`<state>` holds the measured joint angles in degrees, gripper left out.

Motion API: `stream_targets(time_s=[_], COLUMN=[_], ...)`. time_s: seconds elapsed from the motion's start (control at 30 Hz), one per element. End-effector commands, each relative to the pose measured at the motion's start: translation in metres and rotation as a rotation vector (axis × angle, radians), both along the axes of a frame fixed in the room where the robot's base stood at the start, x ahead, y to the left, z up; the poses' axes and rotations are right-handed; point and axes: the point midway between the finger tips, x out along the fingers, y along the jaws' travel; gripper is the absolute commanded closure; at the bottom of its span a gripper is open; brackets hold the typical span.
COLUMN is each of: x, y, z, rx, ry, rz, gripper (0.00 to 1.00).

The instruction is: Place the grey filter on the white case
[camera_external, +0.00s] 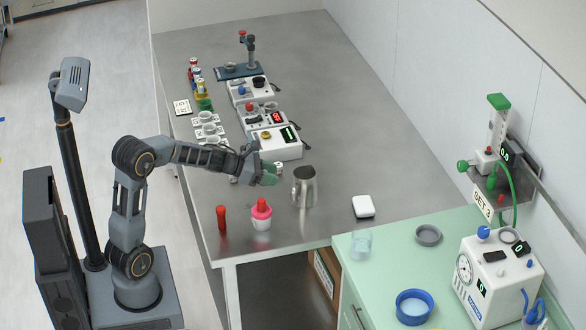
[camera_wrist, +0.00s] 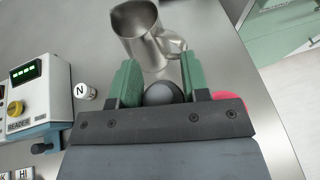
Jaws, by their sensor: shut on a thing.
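My gripper (camera_external: 267,175) is over the steel table, left of the metal jug. In the wrist view its green fingers (camera_wrist: 160,92) are shut on a dark grey round thing (camera_wrist: 163,94), which looks like the grey filter; only part of it shows. In the outside view the fingers hide it. The white case (camera_external: 363,207) is a small rounded white box lying on the steel table near its right front edge, to the right of the jug and apart from my gripper. It does not show in the wrist view.
The metal jug (camera_external: 305,187) stands between my gripper and the white case. A red-capped white pot (camera_external: 261,215) and a red bottle (camera_external: 221,218) stand in front. A reader device (camera_external: 277,143) is behind. A grey dish (camera_external: 428,236) sits on the green counter (camera_external: 385,262).

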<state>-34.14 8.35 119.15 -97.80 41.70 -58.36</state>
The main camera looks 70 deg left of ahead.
Motion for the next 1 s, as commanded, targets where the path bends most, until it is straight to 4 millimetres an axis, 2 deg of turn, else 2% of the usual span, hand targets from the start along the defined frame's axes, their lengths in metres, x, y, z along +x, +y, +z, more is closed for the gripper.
stream_targets(time_s=[0.03,0.2,0.4,0.5,0.6,0.7,1.0], x=[0.021,0.073,0.115,0.133,0.146,0.153,0.155], y=[-0.023,-0.078,-0.125,-0.139,-0.138,-0.122,-0.107], z=[-0.002,0.002,0.011,0.02,0.031,0.044,0.055], rx=[0.001,0.001,0.0,0.0,0.001,0.001,0.003], ry=[0.001,-0.001,-0.001,-0.002,-0.002,-0.003,0.0], rz=[-0.035,-0.06,-0.024,0.028,0.101,0.197,0.292], gripper=[0.8,0.8,0.8,0.8,0.8,0.8,0.8])
